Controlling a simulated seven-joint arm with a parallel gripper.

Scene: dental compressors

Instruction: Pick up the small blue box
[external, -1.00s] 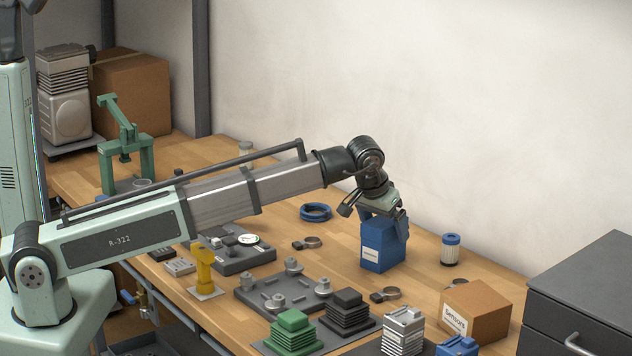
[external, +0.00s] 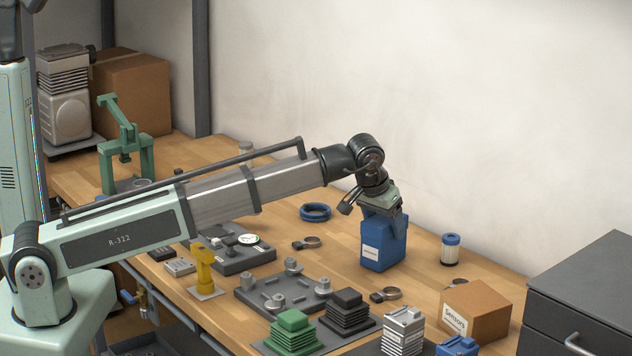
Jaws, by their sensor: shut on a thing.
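The small blue box (external: 384,247) stands upright on the wooden bench, right of the middle, with a white label on its front left face. My gripper (external: 385,212) is above it, pointing down, and is shut on the top part of the box. The fingers partly hide the top of the box. The box's lower edge appears to be at the bench surface; I cannot tell if there is a small gap.
A blue ring (external: 315,212) lies behind left of the box. A blue and white filter (external: 450,249) and a cardboard box (external: 475,311) stand to the right. A grey plate with metal parts (external: 258,303) and a black finned block (external: 347,310) are in front. A grey cabinet (external: 580,290) fills the right.

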